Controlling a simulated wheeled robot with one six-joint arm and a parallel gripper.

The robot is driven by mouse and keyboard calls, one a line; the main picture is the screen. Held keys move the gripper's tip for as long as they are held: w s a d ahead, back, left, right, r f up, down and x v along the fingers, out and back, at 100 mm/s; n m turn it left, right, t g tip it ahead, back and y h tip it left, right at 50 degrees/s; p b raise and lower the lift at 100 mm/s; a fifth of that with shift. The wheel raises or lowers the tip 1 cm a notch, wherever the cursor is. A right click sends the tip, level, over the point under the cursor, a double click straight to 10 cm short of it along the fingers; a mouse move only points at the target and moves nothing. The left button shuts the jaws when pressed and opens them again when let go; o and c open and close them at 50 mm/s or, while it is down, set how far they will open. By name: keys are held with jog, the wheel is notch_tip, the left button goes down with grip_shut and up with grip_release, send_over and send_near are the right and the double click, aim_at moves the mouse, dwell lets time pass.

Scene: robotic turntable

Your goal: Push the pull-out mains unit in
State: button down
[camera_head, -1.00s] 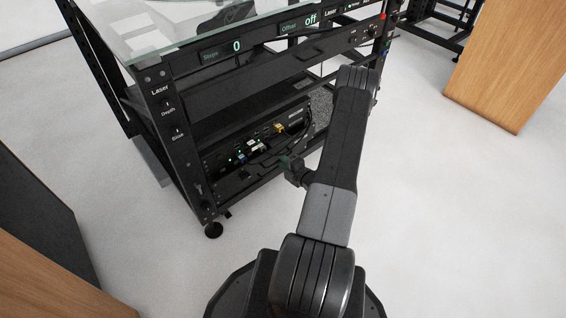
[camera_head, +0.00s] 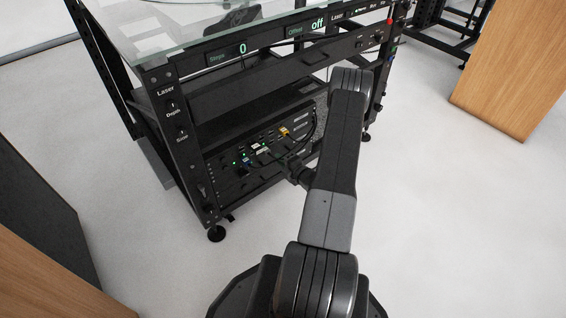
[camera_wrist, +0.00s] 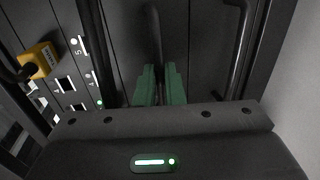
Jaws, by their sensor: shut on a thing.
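The pull-out mains unit seems to be the dark low panel (camera_head: 240,184) in the bottom of the turntable's black frame, below the panel with the cables. My gripper (camera_wrist: 160,86) shows green fingers in the wrist view, close together on a dark upright bar (camera_wrist: 152,30) that looks like a handle. A second dark handle (camera_wrist: 240,45) stands apart to its right. In the head view my arm reaches to the front of the lower rack, and my arm partly hides the unit's right side. How far the unit sticks out is hard to tell.
Cables and a yellow plug (camera_wrist: 40,62) sit on the panel beside my fingers. The turntable frame (camera_head: 185,150) has a glass top. Wooden panels stand at the lower left and at the right (camera_head: 515,80).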

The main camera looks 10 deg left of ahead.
jog(key=c, duration=1.5)
grip_release()
jog(key=shift+w+a, duration=0.15)
jog(key=shift+c, duration=0.2)
jog(key=p+v, duration=0.3)
jog(key=v, duration=1)
jog(key=shift+s+d, duration=0.2)
jog(key=shift+d, duration=0.1)
jog(key=b+x, duration=0.2)
jog(key=x, duration=0.9)
jog(key=shift+f, duration=0.2)
jog(key=shift+w+a, duration=0.1)
